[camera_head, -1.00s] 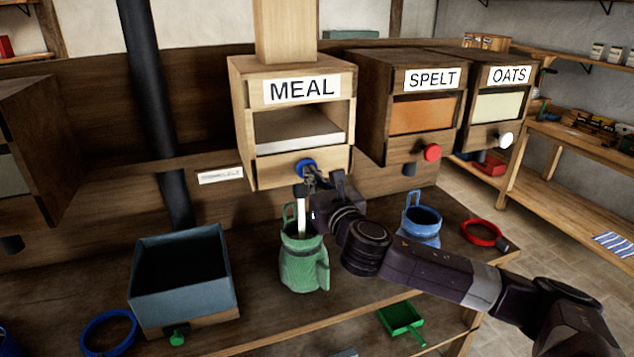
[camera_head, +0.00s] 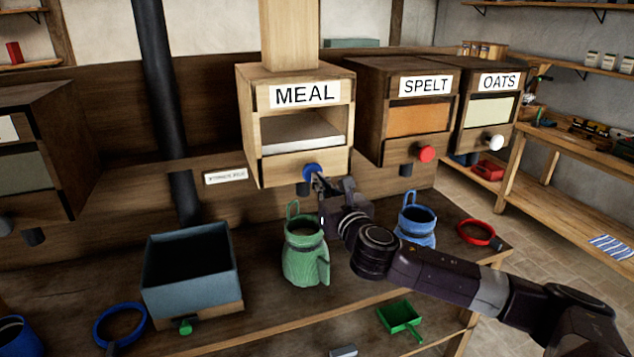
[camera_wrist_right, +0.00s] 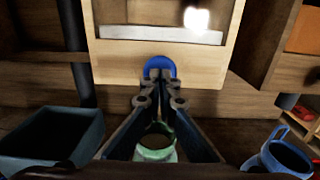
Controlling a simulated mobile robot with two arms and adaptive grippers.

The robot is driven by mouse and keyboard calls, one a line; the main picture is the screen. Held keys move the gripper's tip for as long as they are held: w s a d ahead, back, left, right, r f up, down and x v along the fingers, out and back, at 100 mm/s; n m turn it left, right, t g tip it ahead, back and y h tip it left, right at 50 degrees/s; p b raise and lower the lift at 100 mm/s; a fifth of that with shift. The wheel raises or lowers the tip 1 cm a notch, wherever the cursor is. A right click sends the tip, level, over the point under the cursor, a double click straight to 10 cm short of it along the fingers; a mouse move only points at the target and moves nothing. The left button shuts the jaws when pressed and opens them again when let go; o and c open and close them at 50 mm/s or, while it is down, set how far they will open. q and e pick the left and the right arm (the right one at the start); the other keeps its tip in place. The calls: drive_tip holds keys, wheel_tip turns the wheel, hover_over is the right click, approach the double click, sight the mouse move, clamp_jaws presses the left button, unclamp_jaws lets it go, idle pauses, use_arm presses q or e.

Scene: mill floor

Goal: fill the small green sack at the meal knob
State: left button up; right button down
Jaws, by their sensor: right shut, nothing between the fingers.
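The meal bin (camera_head: 297,167) has a MEAL label and a window with pale meal low behind it. Its blue meal knob (camera_head: 312,171) is on the front, with a dark spout below. The small green sack (camera_head: 304,262) stands upright and open on the bench beneath the spout; how full it is I cannot tell. It also shows in the wrist view (camera_wrist_right: 156,152). My right gripper (camera_head: 318,182) is shut and empty, its fingertips at the blue knob; the wrist view shows them just below it (camera_wrist_right: 160,82). No stream shows under the spout. My left gripper is out of view.
A blue sack (camera_head: 416,222) and a red ring (camera_head: 478,233) stand right of the green sack. A grey-blue box (camera_head: 190,282) and a blue ring (camera_head: 120,325) are left. A green scoop (camera_head: 401,318) lies lower right. SPELT and OATS bins adjoin.

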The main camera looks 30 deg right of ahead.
use_arm(q)
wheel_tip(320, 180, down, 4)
drive_tip(key=b, duration=0.3)
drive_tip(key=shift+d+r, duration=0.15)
use_arm(e)
drive_tip(key=v, duration=0.9)
drive_tip(key=shift+s, duration=0.2)
drive_tip(key=shift+f, duration=0.1)
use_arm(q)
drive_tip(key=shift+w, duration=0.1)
